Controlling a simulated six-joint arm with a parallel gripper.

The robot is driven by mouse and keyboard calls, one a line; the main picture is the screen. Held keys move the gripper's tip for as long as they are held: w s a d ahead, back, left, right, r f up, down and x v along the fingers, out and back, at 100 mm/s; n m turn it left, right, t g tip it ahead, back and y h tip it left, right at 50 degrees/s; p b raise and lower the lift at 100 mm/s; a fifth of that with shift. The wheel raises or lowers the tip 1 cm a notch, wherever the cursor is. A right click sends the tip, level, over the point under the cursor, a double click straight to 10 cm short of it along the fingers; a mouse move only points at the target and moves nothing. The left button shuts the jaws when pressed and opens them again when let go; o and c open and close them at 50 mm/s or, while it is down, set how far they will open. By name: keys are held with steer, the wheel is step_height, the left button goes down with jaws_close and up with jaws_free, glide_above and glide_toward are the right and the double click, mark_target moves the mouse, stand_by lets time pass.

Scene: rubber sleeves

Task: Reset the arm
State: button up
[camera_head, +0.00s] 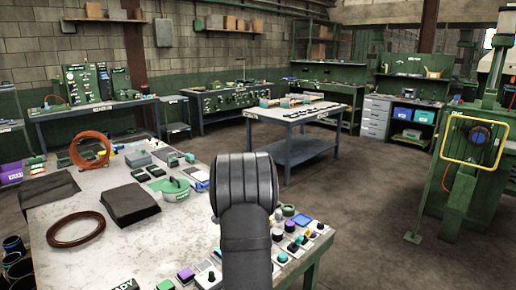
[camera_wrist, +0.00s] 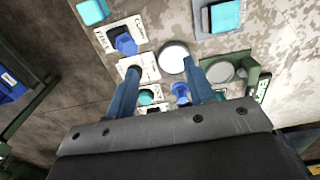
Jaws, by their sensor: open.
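In the wrist view my gripper (camera_wrist: 162,66) is open, its two blue fingers spread apart and pointing down at the worktable (camera_wrist: 285,22). I see nothing held between them. A round white piece (camera_wrist: 173,57) lies between the fingertips, with a teal button (camera_wrist: 146,97) and a blue knob (camera_wrist: 181,91) nearer the palm. Whether the fingers touch any of these I cannot tell. In the head view my dark arm stands over the table's front right and hides the gripper.
Several buttons and knobs (camera_head: 291,226) line the table's right edge. The floor (camera_head: 375,210) at right is clear.

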steer(key=w+a+f, duration=0.1)
steer(key=w+a, duration=0.3)
steer(key=a, duration=0.2)
steer(key=shift+w+a+f, duration=0.3)
steer(key=shift+w+f, duration=0.1)
